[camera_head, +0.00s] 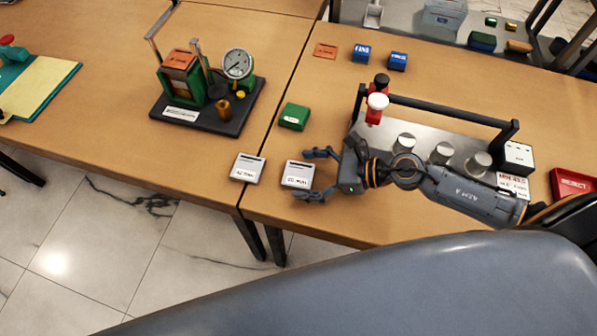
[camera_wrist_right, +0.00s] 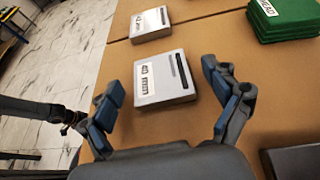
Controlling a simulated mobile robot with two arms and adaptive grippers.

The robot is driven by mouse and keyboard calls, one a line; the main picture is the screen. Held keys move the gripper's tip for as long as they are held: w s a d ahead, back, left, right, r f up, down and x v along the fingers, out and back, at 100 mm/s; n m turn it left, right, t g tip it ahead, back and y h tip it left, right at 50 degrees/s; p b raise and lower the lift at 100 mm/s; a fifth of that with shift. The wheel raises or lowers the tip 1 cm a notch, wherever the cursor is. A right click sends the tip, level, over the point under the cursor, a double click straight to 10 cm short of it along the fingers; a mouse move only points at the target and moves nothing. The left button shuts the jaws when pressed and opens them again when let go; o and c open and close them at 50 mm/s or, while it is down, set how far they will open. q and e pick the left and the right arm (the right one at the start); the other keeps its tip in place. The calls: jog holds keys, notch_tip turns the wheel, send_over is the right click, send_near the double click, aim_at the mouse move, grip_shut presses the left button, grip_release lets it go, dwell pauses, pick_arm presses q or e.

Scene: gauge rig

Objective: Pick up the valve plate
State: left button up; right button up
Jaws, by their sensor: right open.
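Two light grey plates with a dark slot and a white label lie flat near the front table edge; their labels are too small to read surely, so I cannot tell by name which is the valve plate. The nearer plate (camera_head: 297,175) lies between the fingers of my right gripper (camera_head: 304,174). In the right wrist view this plate (camera_wrist_right: 165,80) sits just ahead of my right gripper (camera_wrist_right: 163,76), whose fingers are spread to either side, apart from it. The other plate (camera_head: 248,168) lies to the left, beyond it in the wrist view (camera_wrist_right: 150,22). My left gripper is out of view.
A green block (camera_head: 294,116) lies behind the plates. A rig with a gauge (camera_head: 237,64) stands at back left on a dark base. A metal fixture with a black rail (camera_head: 437,106) and several knobs stands right, close to my arm. A red tray (camera_head: 573,184) is far right.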

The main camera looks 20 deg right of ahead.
jog(key=c, duration=1.2)
jog(key=shift+c, duration=0.8)
jog(key=shift+r, duration=0.1)
